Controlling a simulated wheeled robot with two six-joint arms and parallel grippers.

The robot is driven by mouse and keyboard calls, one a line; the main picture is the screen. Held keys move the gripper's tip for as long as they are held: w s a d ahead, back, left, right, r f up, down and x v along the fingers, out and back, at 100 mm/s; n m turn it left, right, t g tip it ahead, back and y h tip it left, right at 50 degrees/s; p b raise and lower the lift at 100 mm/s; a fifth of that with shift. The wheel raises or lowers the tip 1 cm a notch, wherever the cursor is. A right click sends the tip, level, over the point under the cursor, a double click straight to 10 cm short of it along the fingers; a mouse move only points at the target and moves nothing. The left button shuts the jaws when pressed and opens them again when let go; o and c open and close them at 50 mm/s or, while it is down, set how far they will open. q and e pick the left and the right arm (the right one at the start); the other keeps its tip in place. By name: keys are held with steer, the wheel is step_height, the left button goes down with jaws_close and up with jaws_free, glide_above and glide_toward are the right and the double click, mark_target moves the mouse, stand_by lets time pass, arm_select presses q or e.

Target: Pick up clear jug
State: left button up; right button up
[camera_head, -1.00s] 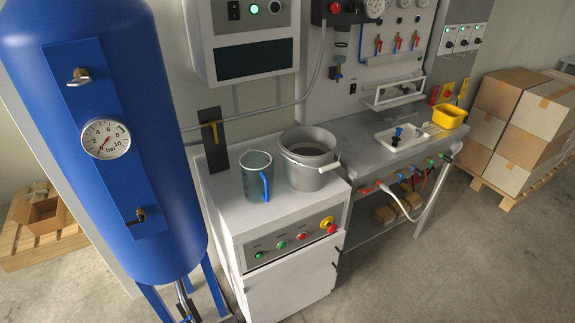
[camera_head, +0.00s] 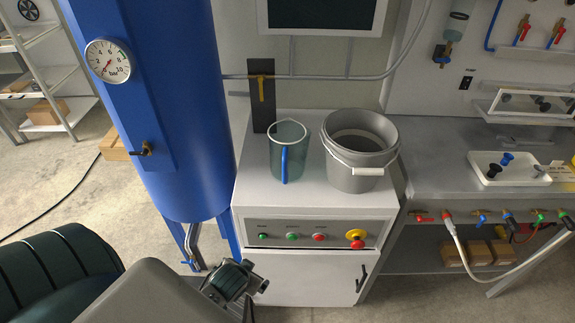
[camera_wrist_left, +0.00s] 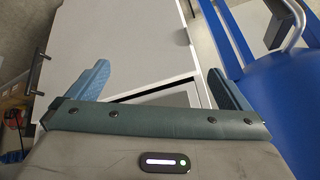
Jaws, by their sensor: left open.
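The clear jug (camera_head: 288,150) stands upright on top of the white cabinet (camera_head: 310,195). It is see-through with a blue handle (camera_head: 284,165) facing the front. My left gripper (camera_head: 240,285) is low in front of the cabinet, below and to the left of the jug, and apart from it. In the left wrist view the fingers of my left gripper (camera_wrist_left: 158,90) are spread wide with nothing between them. The jug does not show in that view. My right gripper is in neither view.
A grey bucket (camera_head: 358,150) with a white handle grip stands just right of the jug. A blue tank (camera_head: 165,110) with a gauge rises close on the left. Behind the jug is a dark upright plate (camera_head: 262,92). A grey workbench (camera_head: 435,160) adjoins on the right.

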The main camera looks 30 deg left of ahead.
arm_select(q)
step_height(320, 180, up, 4)
steer(key=n+t+b, duration=0.1)
steer(key=t+b, duration=0.1)
steer(key=t, duration=1)
glide_toward(279, 147)
steer(key=shift+h, duration=0.3)
steer(key=w, duration=0.1)
steer(key=w+p, duration=0.1)
steer(key=w, duration=0.3)
steer(key=shift+a+r+p, duration=0.2)
steer(key=shift+a+p, duration=0.1)
steer(key=shift+w, duration=0.55)
steer(key=w, duration=0.1)
steer(key=w+p, duration=0.1)
steer(key=w, duration=0.1)
steer(key=w+p, duration=0.1)
steer(key=shift+w+a+f, duration=0.2)
steer(key=shift+a, duration=0.2)
steer(key=shift+w+f, duration=0.1)
steer(key=shift+w, duration=0.15)
steer(key=shift+s, duration=0.1)
steer(key=c, duration=1.2)
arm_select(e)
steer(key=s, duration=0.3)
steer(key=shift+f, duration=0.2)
